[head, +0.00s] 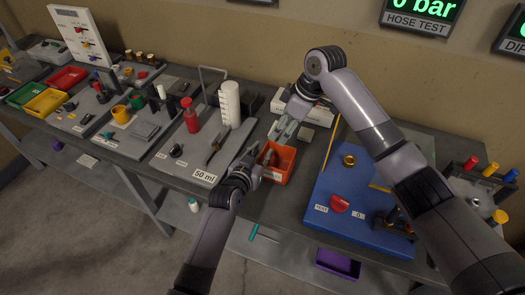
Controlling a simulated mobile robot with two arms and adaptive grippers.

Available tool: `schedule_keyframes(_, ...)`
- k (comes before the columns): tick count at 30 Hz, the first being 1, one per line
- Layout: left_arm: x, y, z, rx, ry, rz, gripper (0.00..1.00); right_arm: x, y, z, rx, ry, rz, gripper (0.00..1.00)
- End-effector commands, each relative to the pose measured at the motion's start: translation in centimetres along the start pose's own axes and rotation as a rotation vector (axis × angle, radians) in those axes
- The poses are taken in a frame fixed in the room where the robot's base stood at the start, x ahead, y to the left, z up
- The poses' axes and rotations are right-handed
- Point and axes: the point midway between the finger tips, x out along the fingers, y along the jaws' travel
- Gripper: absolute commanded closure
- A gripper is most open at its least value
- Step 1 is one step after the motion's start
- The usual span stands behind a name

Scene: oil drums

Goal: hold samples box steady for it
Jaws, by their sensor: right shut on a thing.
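An orange open-topped box (277,176), which I take to be the samples box, stands on the grey bench left of the blue mat. My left gripper (248,168) is at the box's left wall; its fingers are too small and dark to tell open from shut, or whether they touch the wall. My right gripper (283,130) points down over the back of the box. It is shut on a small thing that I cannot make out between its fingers.
Left of the box are a grey tray (205,175) labelled 50 ml, a white graduated cylinder (229,104) and a red bottle (191,115). Right is a blue mat (325,185) with a red piece (339,203) and a brass ring (349,160). A purple bin (337,263) sits below.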

Motion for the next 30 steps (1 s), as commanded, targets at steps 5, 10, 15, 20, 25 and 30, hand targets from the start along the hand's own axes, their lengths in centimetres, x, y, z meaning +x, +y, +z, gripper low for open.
schedule_keyframes(5,1.2,0.0,0.0,-0.001,0.001,0.0,0.73,0.0,0.0,0.0,0.0,0.0,0.0,0.72)
schedule_keyframes(10,1.5,0.0,0.0,-0.001,0.0,0.0,0.73,0.0,0.0,0.0,0.0,0.0,0.0,0.72)
schedule_keyframes(15,1.5,0.0,0.0,-0.001,0.0,0.0,0.73,0.0,0.0,0.0,0.0,0.0,0.0,0.72)
schedule_keyframes(20,1.5,0.0,0.0,-0.001,0.0,0.0,0.84,0.0,0.0,0.0,0.0,0.0,0.0,0.72)
schedule_keyframes(25,1.5,0.0,0.0,-0.001,0.0,0.0,0.95,0.0,0.0,0.0,0.0,0.0,0.0,0.72)
schedule_keyframes(30,1.5,0.0,0.0,-0.001,0.0,0.0,1.0,0.0,0.0,0.0,0.0,0.0,0.0,0.72)
